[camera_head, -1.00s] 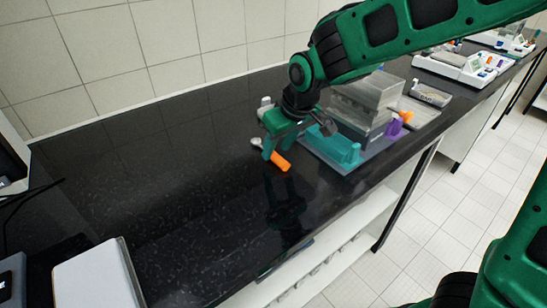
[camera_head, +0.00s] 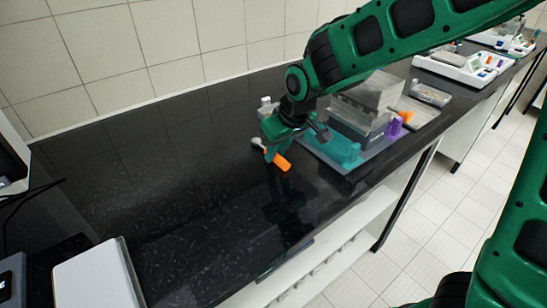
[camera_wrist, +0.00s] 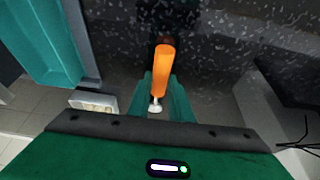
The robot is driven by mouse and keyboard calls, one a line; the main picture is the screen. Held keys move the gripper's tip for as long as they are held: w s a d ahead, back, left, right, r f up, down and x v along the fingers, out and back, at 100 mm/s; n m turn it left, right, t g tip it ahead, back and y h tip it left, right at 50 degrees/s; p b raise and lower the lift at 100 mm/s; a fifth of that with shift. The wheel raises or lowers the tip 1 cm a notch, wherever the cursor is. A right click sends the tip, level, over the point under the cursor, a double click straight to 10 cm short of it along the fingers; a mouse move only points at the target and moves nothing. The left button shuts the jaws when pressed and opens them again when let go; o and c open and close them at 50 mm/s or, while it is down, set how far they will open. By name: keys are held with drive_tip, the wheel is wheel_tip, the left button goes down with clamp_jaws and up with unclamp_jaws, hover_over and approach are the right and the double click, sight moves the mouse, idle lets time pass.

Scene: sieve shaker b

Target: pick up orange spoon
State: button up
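The orange spoon (camera_head: 282,163) has a thick orange handle and a pale bowl end that pokes out to the left. My gripper (camera_head: 272,154) is right at the handle, low over the black counter. In the wrist view the orange spoon (camera_wrist: 161,70) lies between the two green fingers of my gripper (camera_wrist: 162,88), which sit close against both sides of the handle. The pale end points back toward the palm. My gripper looks shut on the handle. How far the spoon is from the counter top is hard to tell.
Just right are a teal holder (camera_head: 342,151), clear stacked boxes (camera_head: 375,92) and a purple piece (camera_head: 394,128). A small white object (camera_head: 266,106) stands behind my gripper. The black counter (camera_head: 150,190) is free to the left, up to a white-topped device (camera_head: 95,275).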

clamp_jaws()
drive_tip(key=shift+r, duration=0.15)
drive_tip(key=shift+r, duration=0.3)
drive_tip(key=r, duration=0.3)
drive_tip(key=s+r, duration=0.1)
drive_tip(key=shift+a+r, duration=0.15)
drive_tip(key=shift+a, duration=0.1)
drive_tip(key=s+a+r, duration=0.4)
drive_tip(key=s+r, duration=0.2)
drive_tip(key=s, duration=0.4)
drive_tip(key=shift+s+r, duration=0.1)
